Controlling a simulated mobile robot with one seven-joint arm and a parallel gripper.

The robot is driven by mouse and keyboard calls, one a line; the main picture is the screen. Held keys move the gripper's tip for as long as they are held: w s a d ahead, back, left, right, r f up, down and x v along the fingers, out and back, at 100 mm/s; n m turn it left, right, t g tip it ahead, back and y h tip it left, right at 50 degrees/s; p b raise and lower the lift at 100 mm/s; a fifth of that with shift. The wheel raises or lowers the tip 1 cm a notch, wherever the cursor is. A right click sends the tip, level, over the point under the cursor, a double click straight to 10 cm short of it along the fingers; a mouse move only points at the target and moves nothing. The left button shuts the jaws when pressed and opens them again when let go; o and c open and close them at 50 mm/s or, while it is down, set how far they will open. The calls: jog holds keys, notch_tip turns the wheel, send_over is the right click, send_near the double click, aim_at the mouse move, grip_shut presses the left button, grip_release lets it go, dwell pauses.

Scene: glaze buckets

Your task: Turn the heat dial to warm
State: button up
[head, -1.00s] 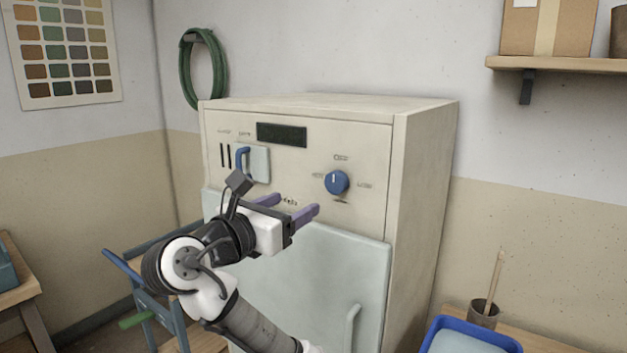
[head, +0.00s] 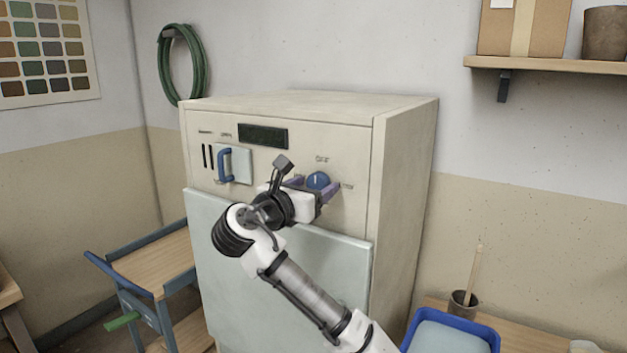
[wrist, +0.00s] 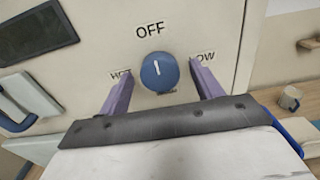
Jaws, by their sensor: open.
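The heat dial (head: 318,180) is a round blue knob with a white pointer line on the cream kiln-like cabinet's front panel. In the wrist view the dial (wrist: 160,72) has its line pointing up toward the OFF label (wrist: 150,30). A HOT label is at its left, partly hidden, and a label ending in "OW" is at its right. The label below it is mostly hidden. My gripper (wrist: 163,95) is open, its purple fingers on either side of the dial and a little below its middle. I cannot tell whether they touch it.
A blue-handled switch (head: 226,165) and a dark display (head: 263,136) are on the panel left of the dial. The cabinet door (head: 220,250) is shut below. A wooden cart (head: 155,262) stands at left, and a blue tray (head: 492,335) lies at lower right.

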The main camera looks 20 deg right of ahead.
jog(key=shift+w+d, duration=0.3)
jog(key=shift+c, duration=0.5)
jog(key=c, duration=0.9)
jog(key=shift+f, duration=0.1)
